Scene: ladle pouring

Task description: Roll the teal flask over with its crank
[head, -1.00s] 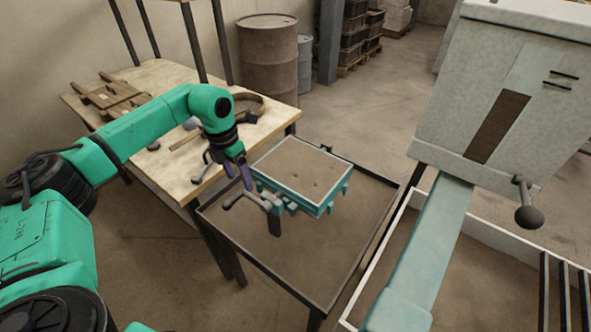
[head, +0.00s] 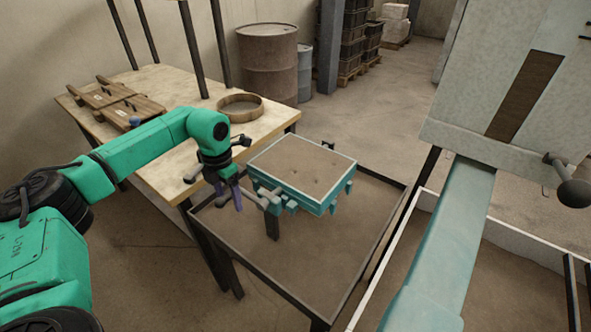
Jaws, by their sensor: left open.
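The teal flask (head: 302,168) is a shallow teal frame filled level with brown sand. It sits on a stand over a dark-rimmed tray, right of the wooden table. Its grey crank (head: 268,200) is at the flask's near left side, partly hidden by the gripper. My left gripper (head: 235,196) is open, with purplish finger pads pointing down. It is at the crank's left end; whether the fingers straddle or touch the handle I cannot tell. My right gripper is not in view.
The tray's dark rim (head: 283,297) surrounds the flask's stand. The wooden table (head: 150,80) holds a round wooden ring (head: 240,107) and wooden boards (head: 118,102). A grey cabinet with a dark knob (head: 573,193) and a teal beam (head: 446,250) stand on the right.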

